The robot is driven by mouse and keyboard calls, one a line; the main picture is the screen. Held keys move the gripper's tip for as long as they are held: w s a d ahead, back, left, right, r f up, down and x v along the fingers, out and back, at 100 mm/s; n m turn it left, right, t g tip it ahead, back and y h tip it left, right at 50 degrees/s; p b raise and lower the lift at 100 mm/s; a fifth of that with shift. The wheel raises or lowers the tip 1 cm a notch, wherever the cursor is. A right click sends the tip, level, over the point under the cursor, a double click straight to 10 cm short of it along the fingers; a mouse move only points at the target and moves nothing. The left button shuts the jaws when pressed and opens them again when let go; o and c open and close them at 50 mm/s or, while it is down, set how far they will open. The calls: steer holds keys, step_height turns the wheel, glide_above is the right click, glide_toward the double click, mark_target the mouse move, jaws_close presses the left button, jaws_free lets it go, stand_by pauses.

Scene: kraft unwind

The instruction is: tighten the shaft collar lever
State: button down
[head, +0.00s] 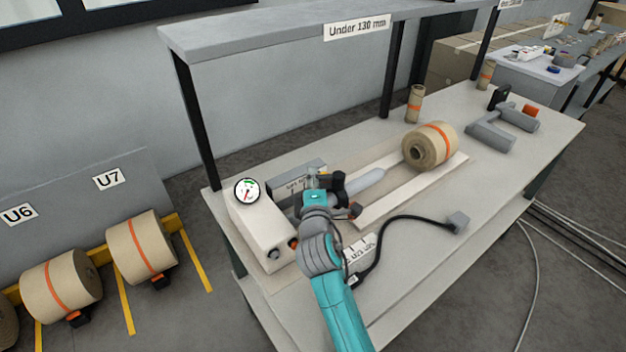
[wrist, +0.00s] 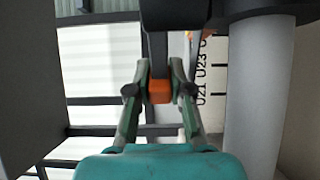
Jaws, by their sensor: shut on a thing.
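My gripper (head: 322,182) is at the near end of the grey shaft (head: 368,184), beside the black shaft collar (head: 339,184). In the wrist view, my gripper's two fingers (wrist: 160,78) are closed around a dark lever with an orange part (wrist: 159,91) between them. The lever hangs from a dark body (wrist: 172,14) at the top of the wrist view, and the thick grey shaft (wrist: 258,95) runs down on the right. The head view hides most of the lever behind my gripper. A brown kraft roll (head: 430,147) with an orange band sits at the shaft's far end.
A white box with a gauge (head: 259,227) stands close left of my gripper. A shelf (head: 260,36) overhangs the back. The bench's front right is mostly clear.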

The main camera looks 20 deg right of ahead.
steer(key=shift+w+f+m+h, duration=0.15)
steer(key=shift+m+h, duration=0.15)
steer(key=shift+h, duration=0.1)
steer(key=c, duration=1)
jaws_free()
steer(key=shift+c, duration=0.2)
steer(key=v, duration=1.2)
